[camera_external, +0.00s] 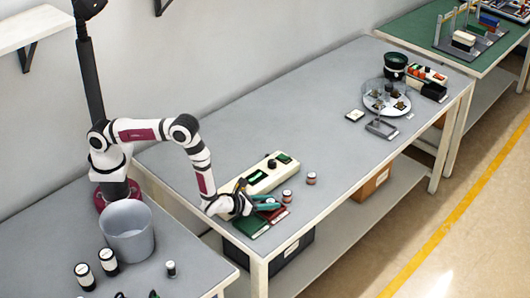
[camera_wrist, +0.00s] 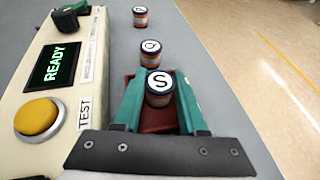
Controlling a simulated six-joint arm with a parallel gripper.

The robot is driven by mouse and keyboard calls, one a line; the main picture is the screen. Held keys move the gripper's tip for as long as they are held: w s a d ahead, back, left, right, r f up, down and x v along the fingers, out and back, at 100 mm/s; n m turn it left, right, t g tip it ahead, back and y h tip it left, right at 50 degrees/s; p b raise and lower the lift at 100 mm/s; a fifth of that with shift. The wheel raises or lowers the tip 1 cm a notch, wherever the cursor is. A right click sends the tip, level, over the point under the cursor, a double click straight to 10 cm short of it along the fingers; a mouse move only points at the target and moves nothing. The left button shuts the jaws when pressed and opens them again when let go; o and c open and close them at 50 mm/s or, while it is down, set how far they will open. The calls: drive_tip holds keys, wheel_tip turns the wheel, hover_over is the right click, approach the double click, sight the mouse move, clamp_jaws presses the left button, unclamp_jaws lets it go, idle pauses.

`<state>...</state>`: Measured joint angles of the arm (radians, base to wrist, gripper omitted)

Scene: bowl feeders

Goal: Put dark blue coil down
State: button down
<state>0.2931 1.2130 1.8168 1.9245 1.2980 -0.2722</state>
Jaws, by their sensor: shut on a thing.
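My gripper (camera_wrist: 160,95) has teal fingers on both sides of a small round coil (camera_wrist: 160,83) and is shut on it. The coil's white top bears a black S. In the external view my gripper (camera_external: 267,202) is low over the table's near left end, beside the test box, and hides most of the coil.
Two similar coils, one (camera_wrist: 150,52) marked Q and one farther off (camera_wrist: 140,17), stand in line ahead. The cream test box (camera_wrist: 60,90), reading READY, with a yellow button (camera_wrist: 36,116), runs along the left. A green pad (camera_external: 243,224) lies nearby. The table's middle is clear.

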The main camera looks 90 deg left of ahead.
drive_tip(key=shift+f, duration=0.3)
drive_tip(key=shift+c, duration=2.3)
unclamp_jaws()
drive_tip(key=shift+r, duration=0.2)
